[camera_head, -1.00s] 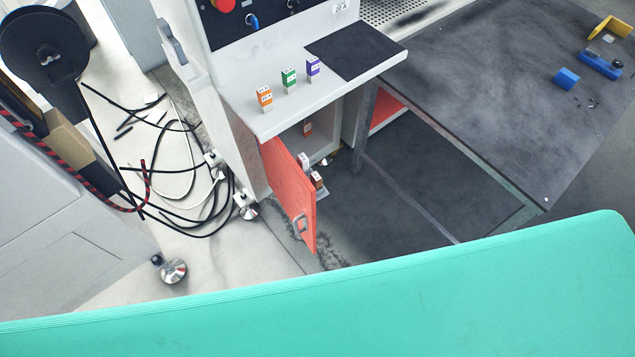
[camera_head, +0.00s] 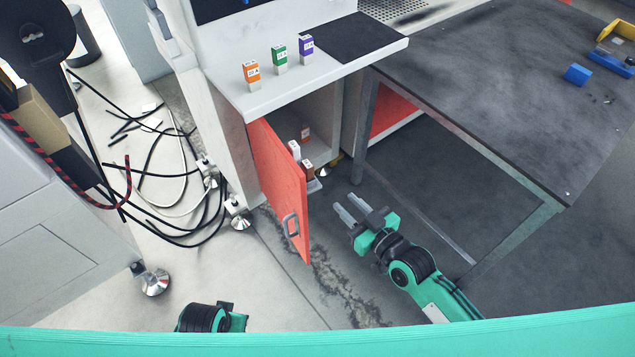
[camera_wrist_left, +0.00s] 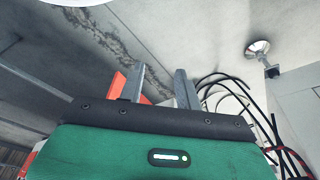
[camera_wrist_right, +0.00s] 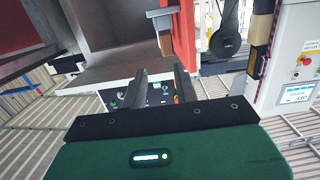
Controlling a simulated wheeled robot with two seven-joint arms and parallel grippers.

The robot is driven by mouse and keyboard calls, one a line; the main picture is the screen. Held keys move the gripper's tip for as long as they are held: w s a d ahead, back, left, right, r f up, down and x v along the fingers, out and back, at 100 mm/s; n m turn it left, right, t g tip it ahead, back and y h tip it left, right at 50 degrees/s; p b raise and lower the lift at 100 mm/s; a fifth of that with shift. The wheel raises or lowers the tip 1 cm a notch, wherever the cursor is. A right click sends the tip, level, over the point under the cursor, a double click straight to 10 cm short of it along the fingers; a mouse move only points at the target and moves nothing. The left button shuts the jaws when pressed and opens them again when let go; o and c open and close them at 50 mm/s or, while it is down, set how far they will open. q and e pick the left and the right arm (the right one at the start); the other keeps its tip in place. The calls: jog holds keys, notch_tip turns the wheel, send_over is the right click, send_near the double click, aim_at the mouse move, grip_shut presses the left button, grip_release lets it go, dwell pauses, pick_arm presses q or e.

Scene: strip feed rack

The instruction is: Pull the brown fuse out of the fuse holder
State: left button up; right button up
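In the head view, the brown fuse (camera_head: 308,168) stands low inside the open cabinet, right of the red door. A white block (camera_head: 294,150) stands close by on its left, and an orange-brown labelled piece (camera_head: 305,134) shows behind. The fuse holder is mostly hidden by the door and fuses. My right gripper (camera_head: 347,207) is open and empty, to the right of and below the brown fuse, clear of it. Its parted fingers also show in the right wrist view (camera_wrist_right: 159,72). My left gripper (camera_wrist_left: 160,74) is open and empty in the left wrist view, over the floor.
The red door (camera_head: 283,190) stands open with a grey handle. Orange (camera_head: 251,75), green (camera_head: 280,60) and purple (camera_head: 306,48) fuses stand on the shelf above. A dark table (camera_head: 500,90) is at right. Loose cables (camera_head: 165,165) lie on the left floor.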

aim_at(312, 170)
jog(key=x, duration=0.4)
jog(key=r+x, duration=0.1)
jog(key=x, duration=0.3)
jog(key=a+r+x, duration=0.1)
jog(key=x, duration=0.4)
jog(key=shift+s, duration=0.25)
jog(key=shift+w+a, duration=0.1)
jog(key=shift+w, duration=0.15)
pick_arm(q)
jog(key=shift+w+d+r, duration=0.1)
jog(key=shift+w+r, duration=0.05)
jog(key=shift+r, duration=0.8)
pick_arm(e)
jog(key=shift+c, duration=0.4)
pick_arm(q)
jog(key=shift+f, duration=0.1)
pick_arm(e)
grip_shut()
